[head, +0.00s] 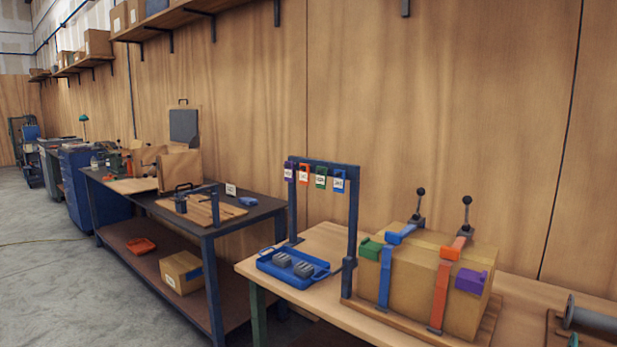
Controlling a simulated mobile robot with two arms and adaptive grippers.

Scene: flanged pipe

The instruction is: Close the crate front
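No open crate front is clearly visible in the head view. A tan box-like block (467,307) sits on a wooden base on the near bench at the right. A blue strap (385,278) and an orange strap (440,291) run over it. Beyond, on the dark bench, stands a brown container (180,172) with a dark grey panel (184,127) upright at its back. I cannot tell whether either one is the crate. Neither of my grippers is in view.
The near wooden bench (257,264) carries a blue tray (270,264) with grey parts and a blue frame (353,215) hung with coloured tags. A cardboard box (178,277) and orange tray (141,246) lie on the lower shelf. The floor at left (50,300) is clear.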

